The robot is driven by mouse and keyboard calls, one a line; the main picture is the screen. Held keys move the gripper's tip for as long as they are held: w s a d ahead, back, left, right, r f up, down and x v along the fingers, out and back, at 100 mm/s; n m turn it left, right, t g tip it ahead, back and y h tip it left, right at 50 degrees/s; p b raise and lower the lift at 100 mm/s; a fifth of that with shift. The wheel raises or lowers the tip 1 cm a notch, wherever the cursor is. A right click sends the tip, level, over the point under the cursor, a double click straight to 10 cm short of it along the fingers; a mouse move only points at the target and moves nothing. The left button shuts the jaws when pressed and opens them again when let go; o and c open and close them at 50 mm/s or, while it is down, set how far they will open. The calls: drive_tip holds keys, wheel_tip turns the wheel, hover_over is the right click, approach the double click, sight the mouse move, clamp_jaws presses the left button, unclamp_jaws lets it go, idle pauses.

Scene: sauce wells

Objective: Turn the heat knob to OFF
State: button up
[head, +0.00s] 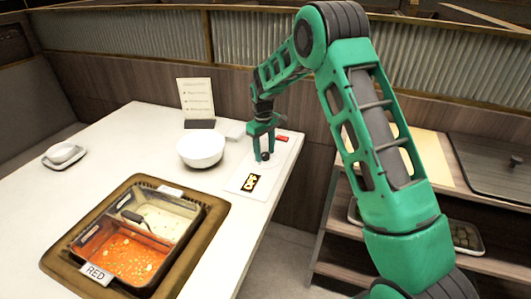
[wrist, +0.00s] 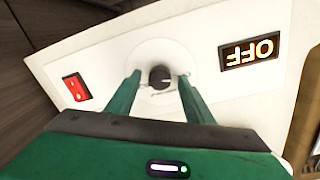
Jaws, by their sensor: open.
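The heat knob (wrist: 160,72) is a small dark round knob on a white panel (wrist: 105,55). It shows a thin light mark, too small to read surely. In the head view the knob (head: 265,156) sits low between my fingers. My gripper (wrist: 159,80) is open, with one green finger on each side of the knob; I cannot tell whether either touches it. In the head view my gripper (head: 264,150) points down at the panel. A lit display (wrist: 249,51) reads OFF, upside down in the wrist view; it also shows in the head view (head: 250,183).
A red switch (wrist: 75,87) is on the same panel. A white bowl (head: 200,149) and a menu card (head: 196,97) stand close by. A divided pot (head: 150,208) with red and pale broth is sunk in the table, tagged RED (head: 95,273).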

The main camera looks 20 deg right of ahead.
sight(264, 154)
wheel_tip(264, 154, up, 11)
drive_tip(key=shift+a+f, duration=0.2)
drive_tip(key=shift+a, duration=0.05)
idle(0.3)
drive_tip(key=s+d+r+m, duration=0.3)
drive_tip(key=s+d+r, duration=0.2)
drive_tip(key=s+d, duration=0.45)
drive_tip(key=s+d+r+m, duration=0.3)
drive_tip(key=s+d+r, duration=0.3)
drive_tip(key=s, duration=0.6)
drive_tip(key=s+d+f+m, duration=0.1)
drive_tip(key=s+f+m, duration=0.1)
drive_tip(key=s, duration=1.2)
drive_tip(key=s+d+f+m, duration=0.1)
drive_tip(key=s+m, duration=0.3)
drive_tip(key=s, duration=1.1)
drive_tip(key=shift+d+f+y, duration=0.4)
drive_tip(key=shift+d, duration=0.2)
